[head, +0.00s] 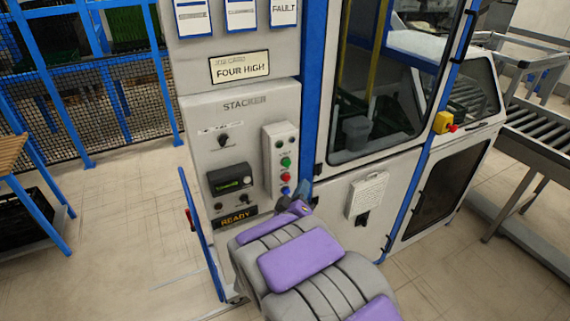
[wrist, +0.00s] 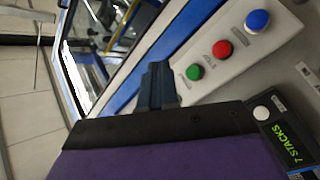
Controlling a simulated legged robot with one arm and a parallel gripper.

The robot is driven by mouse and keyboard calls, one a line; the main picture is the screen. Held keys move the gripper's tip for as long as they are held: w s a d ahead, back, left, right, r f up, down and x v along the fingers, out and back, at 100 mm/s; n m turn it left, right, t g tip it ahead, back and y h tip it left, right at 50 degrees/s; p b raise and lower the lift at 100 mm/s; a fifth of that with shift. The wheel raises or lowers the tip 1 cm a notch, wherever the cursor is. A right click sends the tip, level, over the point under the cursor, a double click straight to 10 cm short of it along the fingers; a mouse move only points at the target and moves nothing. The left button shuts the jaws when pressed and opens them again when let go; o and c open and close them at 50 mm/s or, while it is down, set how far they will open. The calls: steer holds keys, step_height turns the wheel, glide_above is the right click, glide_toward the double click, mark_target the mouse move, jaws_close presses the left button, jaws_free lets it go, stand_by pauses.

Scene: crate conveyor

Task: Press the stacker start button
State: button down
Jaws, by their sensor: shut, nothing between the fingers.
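The stacker's control panel (head: 236,135) is upright on the grey cabinet. A pale button box (head: 268,150) on it carries a green button (head: 286,162), a red button (head: 286,176) and a blue button (head: 285,190). The wrist view also shows the green (wrist: 194,72), red (wrist: 222,50) and blue (wrist: 257,21) buttons; their labels are too small to read. My gripper (head: 303,189) is shut and empty, just right of the box's lower end. In the wrist view its fingertips (wrist: 157,80) lie left of the green button; contact is not visible.
The panel has a small display (head: 231,179) and a lit READY sign (head: 238,219). A blue frame post (head: 310,90) and the glazed door (head: 385,80) stand right of the box. A yellow-and-red stop button (head: 445,122) is farther right. Open floor lies left.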

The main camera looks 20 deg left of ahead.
mark_target(287, 163)
steer(key=w+a+p, duration=0.2)
steer(key=w+a, duration=0.2)
steer(key=a, duration=0.1)
steer(key=shift+w+p, duration=0.4)
steer(key=shift+d, duration=0.2)
steer(key=shift+a, duration=0.25)
steer(key=shift+d, duration=0.15)
stand_by(0.6)
